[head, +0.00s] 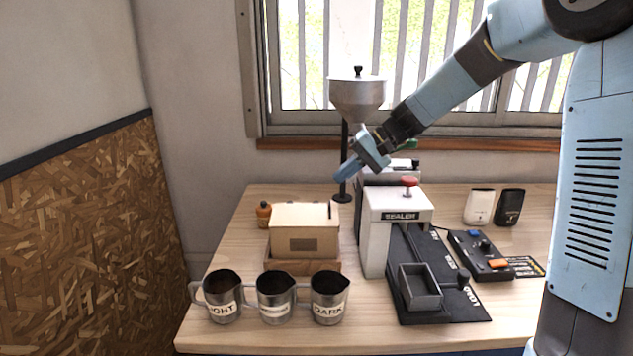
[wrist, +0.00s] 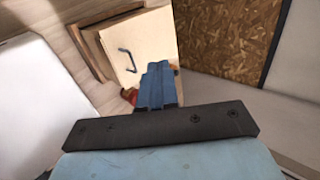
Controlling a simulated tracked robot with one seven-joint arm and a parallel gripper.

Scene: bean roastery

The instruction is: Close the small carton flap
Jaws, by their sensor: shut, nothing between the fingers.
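The small carton (head: 305,245) is a tan box on the left half of the table, with a dark label on its front. Its pale top panel, the flap (head: 300,214), lies about flat across the top; I cannot tell whether it is fully down. A thin dark handle (head: 330,210) stands at the flap's right side. In the wrist view the flap (wrist: 150,42) and its handle (wrist: 127,60) show beyond the fingers. My gripper (head: 341,177) is shut and empty, above and behind the carton's right side, apart from it. The gripper's blue fingers (wrist: 157,82) partly cover the flap's near edge in the wrist view.
The white sealer (head: 378,235) stands just right of the carton. A funnel on a stand (head: 358,98) rises behind my gripper. An orange bottle (head: 263,214) is behind the carton's left. Three metal cups (head: 275,300) stand in front.

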